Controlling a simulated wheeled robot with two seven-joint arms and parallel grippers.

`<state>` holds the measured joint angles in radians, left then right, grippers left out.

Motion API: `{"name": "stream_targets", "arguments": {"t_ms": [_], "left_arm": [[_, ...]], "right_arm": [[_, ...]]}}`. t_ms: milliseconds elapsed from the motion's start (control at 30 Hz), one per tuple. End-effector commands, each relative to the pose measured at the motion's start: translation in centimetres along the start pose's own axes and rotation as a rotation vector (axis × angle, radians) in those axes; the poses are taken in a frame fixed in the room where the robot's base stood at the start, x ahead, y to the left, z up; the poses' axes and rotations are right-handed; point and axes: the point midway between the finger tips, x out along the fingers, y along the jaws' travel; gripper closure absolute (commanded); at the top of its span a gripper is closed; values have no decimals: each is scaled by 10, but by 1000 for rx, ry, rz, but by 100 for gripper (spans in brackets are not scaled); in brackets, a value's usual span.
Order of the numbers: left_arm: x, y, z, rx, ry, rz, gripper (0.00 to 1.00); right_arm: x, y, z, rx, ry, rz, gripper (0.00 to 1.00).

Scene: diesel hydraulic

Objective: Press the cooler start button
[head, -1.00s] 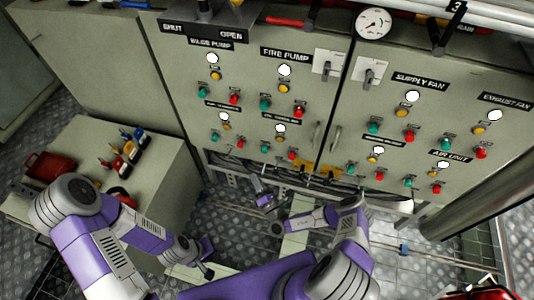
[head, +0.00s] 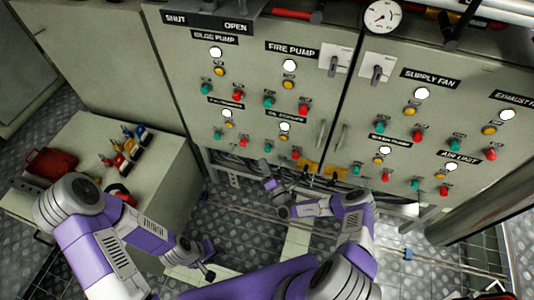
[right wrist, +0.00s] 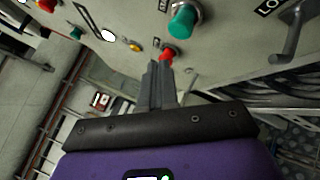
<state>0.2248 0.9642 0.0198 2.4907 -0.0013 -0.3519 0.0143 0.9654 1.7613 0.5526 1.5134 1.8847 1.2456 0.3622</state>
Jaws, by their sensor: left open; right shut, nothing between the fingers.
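The left grey cabinet carries button groups with dark labels; the lower right group has a partly unreadable label (head: 285,118), with a green button (head: 269,148) and a red button (head: 295,155) below it. I cannot read which label says cooler. My right gripper (head: 265,165) is shut and empty, just below that green button. In the right wrist view its closed fingers (right wrist: 160,66) point at the panel, with a red button (right wrist: 168,54) just past the tips and a large green button (right wrist: 184,20) above. Contact cannot be told. My left gripper (head: 208,265) is open and low over the floor.
Fire pump buttons sit above. A side bench (head: 150,185) with a red case and coloured tools stands left.

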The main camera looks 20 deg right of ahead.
Motion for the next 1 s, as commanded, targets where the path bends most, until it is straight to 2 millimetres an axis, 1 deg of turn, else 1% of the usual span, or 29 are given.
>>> {"name": "stream_targets", "arguments": {"t_ms": [33, 100, 300, 1000], "left_arm": [[5, -2, 0, 0, 0, 0, 57], [7, -3, 0, 0, 0, 0, 57], [10, -4, 0, 0, 0, 0, 57], [10, -4, 0, 0, 0, 0, 57]], "right_arm": [[4, -5, 2, -2, -2, 1, 100], [8, -8, 5, -1, -1, 0, 100], [14, -11, 10, 1, -1, -1, 100], [14, -11, 10, 1, -1, -1, 100]]}}
